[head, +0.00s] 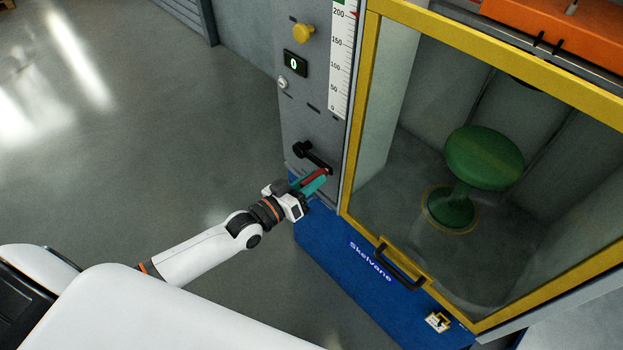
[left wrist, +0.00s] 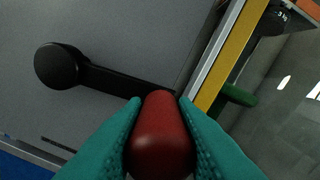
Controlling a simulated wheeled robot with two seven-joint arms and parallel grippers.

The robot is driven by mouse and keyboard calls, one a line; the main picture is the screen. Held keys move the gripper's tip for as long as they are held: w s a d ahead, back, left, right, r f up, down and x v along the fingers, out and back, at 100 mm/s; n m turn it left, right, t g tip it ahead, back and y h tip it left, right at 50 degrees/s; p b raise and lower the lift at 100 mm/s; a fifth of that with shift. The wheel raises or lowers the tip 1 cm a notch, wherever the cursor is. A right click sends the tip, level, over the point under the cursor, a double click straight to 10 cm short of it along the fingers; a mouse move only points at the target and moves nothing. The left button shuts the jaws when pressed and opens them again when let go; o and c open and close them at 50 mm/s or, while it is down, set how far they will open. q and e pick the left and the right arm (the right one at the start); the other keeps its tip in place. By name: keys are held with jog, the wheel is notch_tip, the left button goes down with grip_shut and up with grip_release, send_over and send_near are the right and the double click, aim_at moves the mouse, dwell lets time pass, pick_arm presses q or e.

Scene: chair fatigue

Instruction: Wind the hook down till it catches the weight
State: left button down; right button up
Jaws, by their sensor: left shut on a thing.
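The winding crank has a black arm (head: 313,157) on the grey panel of the cabinet and a red grip (left wrist: 160,140) at its end. My left gripper (head: 315,181), with teal fingers, is shut around the red grip. In the left wrist view, the black crank arm (left wrist: 125,82) runs from its round hub (left wrist: 58,65) at the left to the grip between my fingers. The hook cannot be made out in either view.
A green stool (head: 484,157) stands inside the cabinet behind a yellow-framed door (head: 347,190) with a black handle (head: 400,267). A white scale (head: 341,75), a yellow knob (head: 303,33) and a small display (head: 295,63) are above the crank. Open grey floor lies left.

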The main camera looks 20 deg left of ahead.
pick_arm(q)
jog(key=shift+w+a+r+n, duration=0.15)
jog(key=shift+r+n, duration=0.15)
jog(key=shift+r, duration=0.45)
jog(key=shift+f, duration=0.1)
jog(key=shift+w+r, duration=0.1)
jog(key=shift+r, duration=0.1)
jog(key=c, duration=1.5)
grip_release()
jog(key=o, duration=0.3)
jog(key=shift+s, duration=0.2)
jog(key=shift+f, duration=0.15)
